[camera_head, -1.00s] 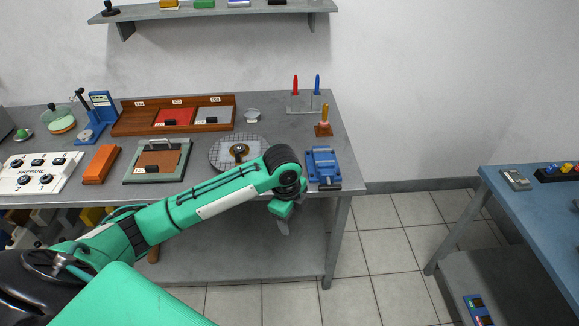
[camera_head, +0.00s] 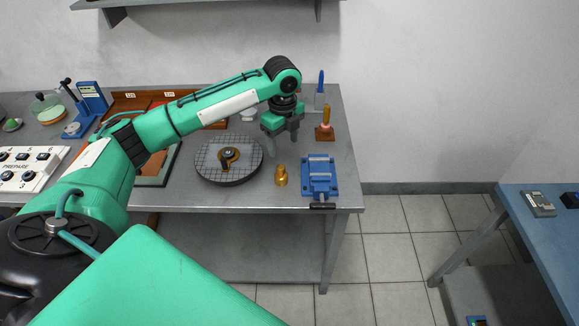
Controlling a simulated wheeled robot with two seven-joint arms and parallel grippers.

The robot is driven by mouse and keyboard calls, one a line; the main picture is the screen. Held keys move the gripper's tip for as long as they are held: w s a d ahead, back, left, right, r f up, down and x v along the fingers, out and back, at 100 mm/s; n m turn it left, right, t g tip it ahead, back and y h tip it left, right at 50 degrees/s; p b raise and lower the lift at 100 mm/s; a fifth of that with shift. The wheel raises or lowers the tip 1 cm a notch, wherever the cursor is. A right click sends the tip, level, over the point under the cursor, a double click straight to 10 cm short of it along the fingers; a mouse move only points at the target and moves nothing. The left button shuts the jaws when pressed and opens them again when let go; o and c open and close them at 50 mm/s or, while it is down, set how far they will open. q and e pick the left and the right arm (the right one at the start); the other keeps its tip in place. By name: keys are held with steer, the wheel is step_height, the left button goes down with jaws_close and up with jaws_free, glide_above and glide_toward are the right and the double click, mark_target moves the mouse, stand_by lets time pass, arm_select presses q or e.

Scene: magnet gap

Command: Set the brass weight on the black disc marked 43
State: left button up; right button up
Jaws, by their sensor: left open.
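The brass weight (camera_head: 281,175), small with a knob on top, stands upright on the grey workbench. To its left lies a round grid-marked plate (camera_head: 212,172) with a dark rim. On this plate sits a small brass-ringed piece (camera_head: 229,154) with a black knob. I cannot read a 43 on anything, so I cannot tell which disc bears it. My left gripper (camera_head: 282,137) is open and empty, fingers pointing down, above the bench and just beyond the weight in the picture. My right gripper is not in view.
A blue vise (camera_head: 319,178) stands right of the weight, near the bench's front right corner. A wooden-handled tool (camera_head: 325,125) stands behind it. The brown tray (camera_head: 134,101) is partly hidden by my left arm. A white PREPARE panel (camera_head: 28,168) lies at the left.

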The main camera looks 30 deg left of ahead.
mark_target(281, 166)
arm_select(q)
steer(key=f, duration=0.2)
steer(key=f+p, duration=0.1)
steer(key=f, duration=0.4)
steer(key=shift+s, duration=0.3)
steer(key=shift+w+f, duration=0.1)
steer(key=shift+f, duration=0.25)
steer(key=shift+a+f+p, duration=0.1)
steer(key=shift+f+p, duration=0.4)
steer(key=shift+f, duration=0.05)
steer(key=f, duration=0.1)
steer(key=f+p, duration=0.1)
steer(key=f, duration=0.1)
steer(key=shift+a+f, duration=0.25)
steer(key=shift+f, duration=0.35)
steer(key=c, duration=1.2)
steer(key=shift+c, duration=0.8)
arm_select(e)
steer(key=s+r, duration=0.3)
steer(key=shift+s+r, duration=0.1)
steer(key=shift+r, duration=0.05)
arm_select(q)
steer(key=shift+r, duration=0.1)
